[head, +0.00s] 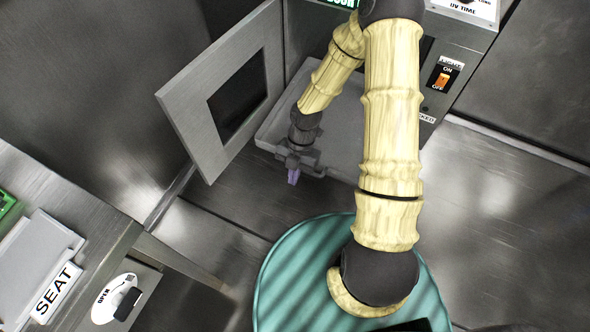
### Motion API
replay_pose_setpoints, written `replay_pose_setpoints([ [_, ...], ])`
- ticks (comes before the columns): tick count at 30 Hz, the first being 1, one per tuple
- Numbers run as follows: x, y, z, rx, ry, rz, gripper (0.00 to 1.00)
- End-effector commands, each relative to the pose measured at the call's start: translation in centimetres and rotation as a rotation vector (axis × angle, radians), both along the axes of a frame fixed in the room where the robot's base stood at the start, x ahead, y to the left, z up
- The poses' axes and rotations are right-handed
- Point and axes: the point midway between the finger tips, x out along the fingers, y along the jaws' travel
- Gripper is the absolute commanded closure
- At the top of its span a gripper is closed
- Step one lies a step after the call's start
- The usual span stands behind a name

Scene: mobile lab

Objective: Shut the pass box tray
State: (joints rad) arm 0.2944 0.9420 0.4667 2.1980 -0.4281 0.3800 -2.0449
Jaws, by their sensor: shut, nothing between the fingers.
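The pass box tray (342,133) is a flat grey tray with a low rim, slid out of the pass box front. My arm crosses over it and hides part of its right side. My gripper (293,176) is shut and empty at the tray's front left edge, with its purple fingertips pointing down. I cannot tell whether it touches the rim. The pass box door (187,123), a grey panel with a dark window, stands swung open to the left of the tray.
The pass box's right panel has an orange ON/OFF switch (441,81). At lower left is a bench (95,215) with a SEAT label (56,293) and an OPEN label (110,297) with a black handle. The metal floor (490,215) at right is clear.

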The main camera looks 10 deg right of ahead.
Motion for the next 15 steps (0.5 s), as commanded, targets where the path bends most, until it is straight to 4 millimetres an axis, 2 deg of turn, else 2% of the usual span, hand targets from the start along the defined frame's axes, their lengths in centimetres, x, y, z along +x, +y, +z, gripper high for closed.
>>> replay_pose_setpoints([
  [1,1.0,-0.7,-0.3,0.0,-0.006,-0.009,1.0],
  [6,2.3,-1.7,-0.5,-0.001,-0.004,-0.005,1.0],
  [15,2.6,-1.9,-0.3,0.0,-0.003,-0.004,1.0],
])
